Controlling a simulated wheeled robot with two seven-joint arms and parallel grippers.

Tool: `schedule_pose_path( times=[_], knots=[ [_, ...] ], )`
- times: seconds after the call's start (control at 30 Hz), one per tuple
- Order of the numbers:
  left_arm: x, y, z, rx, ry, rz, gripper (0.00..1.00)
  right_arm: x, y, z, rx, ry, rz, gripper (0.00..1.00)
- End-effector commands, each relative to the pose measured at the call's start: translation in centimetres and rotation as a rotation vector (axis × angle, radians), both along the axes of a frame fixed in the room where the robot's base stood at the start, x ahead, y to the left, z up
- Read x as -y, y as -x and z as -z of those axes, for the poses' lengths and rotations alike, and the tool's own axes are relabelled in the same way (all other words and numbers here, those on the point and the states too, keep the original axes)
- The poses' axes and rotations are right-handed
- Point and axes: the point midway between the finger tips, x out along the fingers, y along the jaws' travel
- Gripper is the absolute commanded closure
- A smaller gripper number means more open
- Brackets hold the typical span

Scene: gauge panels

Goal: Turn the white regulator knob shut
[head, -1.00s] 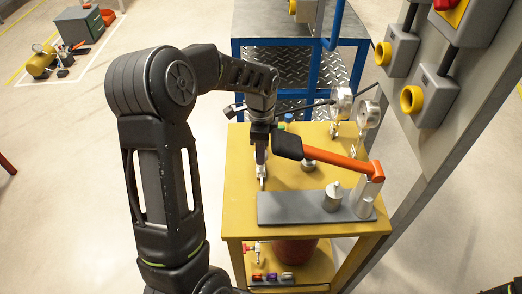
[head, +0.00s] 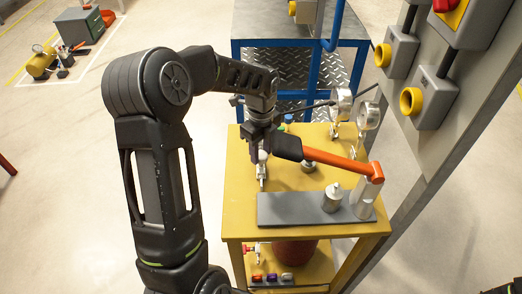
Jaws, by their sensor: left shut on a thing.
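My left gripper (head: 265,142) hangs over the left part of the yellow bench. It is shut at the black grip (head: 288,148) of an orange lever (head: 336,160), and its own fingers are mostly hidden by its body. The lever runs right to a grey post (head: 364,199). A small white and silver fitting (head: 262,172) stands just below the gripper, its top partly covered; I cannot tell whether it is the white regulator knob. My right gripper does not show.
The yellow bench (head: 238,200) carries a grey plate (head: 290,208) with a silver weight (head: 332,197). Two gauges (head: 368,116) stand at its back right. A grey panel with yellow buttons (head: 411,101) borders the right. A blue-framed table (head: 238,48) stands behind.

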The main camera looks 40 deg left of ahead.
Motion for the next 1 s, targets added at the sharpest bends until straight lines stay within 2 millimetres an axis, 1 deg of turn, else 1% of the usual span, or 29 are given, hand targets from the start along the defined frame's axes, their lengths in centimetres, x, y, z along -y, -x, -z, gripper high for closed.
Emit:
schedule_pose_path(
  times=[0.37, 0.4, 0.67, 0.9, 1.0],
  knots=[
    [-0.01, -0.06, -0.04, 0.002, -0.001, 0.011, 1.00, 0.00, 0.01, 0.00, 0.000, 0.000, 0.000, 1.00],
    [0.00, -0.06, -0.04, 0.002, -0.001, 0.011, 0.62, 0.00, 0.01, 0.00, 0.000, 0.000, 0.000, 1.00],
    [0.00, -0.03, -0.02, 0.001, -0.001, 0.009, 0.41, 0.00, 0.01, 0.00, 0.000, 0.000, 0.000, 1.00],
    [0.00, -0.02, -0.04, 0.000, -0.001, 0.008, 0.41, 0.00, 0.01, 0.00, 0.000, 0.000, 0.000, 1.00],
    [-0.02, -0.06, -0.40, 0.002, -0.001, 0.008, 0.41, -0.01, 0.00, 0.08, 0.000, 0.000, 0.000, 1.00]
  ],
)
